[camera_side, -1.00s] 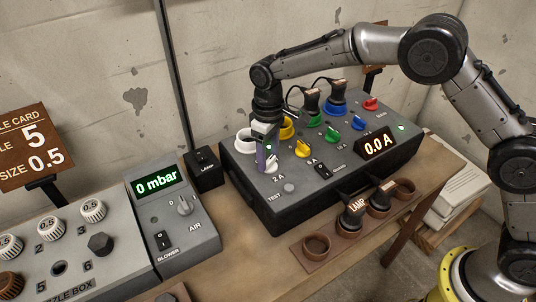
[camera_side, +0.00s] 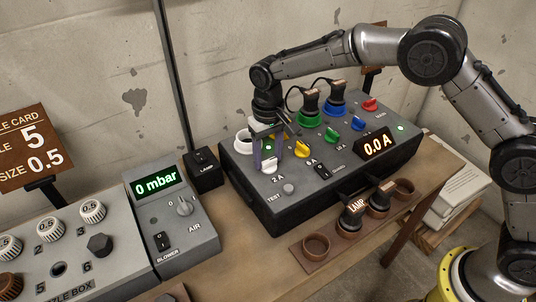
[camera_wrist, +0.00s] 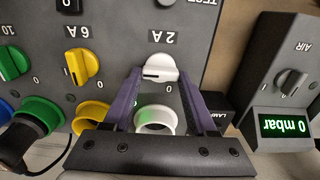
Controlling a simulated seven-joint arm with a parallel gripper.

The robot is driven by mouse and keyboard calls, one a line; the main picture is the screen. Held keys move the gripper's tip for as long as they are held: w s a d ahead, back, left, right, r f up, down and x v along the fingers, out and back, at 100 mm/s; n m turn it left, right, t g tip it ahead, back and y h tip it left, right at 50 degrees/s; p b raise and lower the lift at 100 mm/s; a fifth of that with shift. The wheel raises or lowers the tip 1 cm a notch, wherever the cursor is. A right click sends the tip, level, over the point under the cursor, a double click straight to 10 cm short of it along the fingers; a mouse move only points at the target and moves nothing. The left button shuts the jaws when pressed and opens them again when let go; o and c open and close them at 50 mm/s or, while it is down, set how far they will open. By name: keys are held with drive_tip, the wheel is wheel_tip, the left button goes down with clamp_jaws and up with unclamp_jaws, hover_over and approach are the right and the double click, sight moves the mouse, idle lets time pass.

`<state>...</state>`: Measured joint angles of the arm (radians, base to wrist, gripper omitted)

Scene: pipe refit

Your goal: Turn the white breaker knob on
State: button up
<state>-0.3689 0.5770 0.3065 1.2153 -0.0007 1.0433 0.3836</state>
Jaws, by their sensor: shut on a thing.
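The white breaker knob (camera_side: 267,167) is at the front left of the grey breaker panel (camera_side: 300,190), by the 2 A label. In the wrist view the white knob (camera_wrist: 160,66) lies crosswise between my fingertips, its dark line towards the left. A "0" mark shows below it. My gripper (camera_wrist: 158,76) is shut on the knob, one purple finger at each end. In the side view my gripper (camera_side: 268,160) comes down from above and partly hides the knob.
A white socket (camera_wrist: 155,118) lies just beyond the knob. The yellow 6 A knob (camera_wrist: 82,67) is beside it. Plugs with cables stand in the blue (camera_side: 335,106) and green sockets. The display (camera_side: 377,144) reads 0.0 A. The black lamp box (camera_side: 204,168) is at the left.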

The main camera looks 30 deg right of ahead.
drive_tip(key=shift+r, duration=0.1)
drive_tip(key=o, duration=1.4)
drive_tip(key=shift+c, duration=0.2)
wheel_tip(320, 180, up, 14)
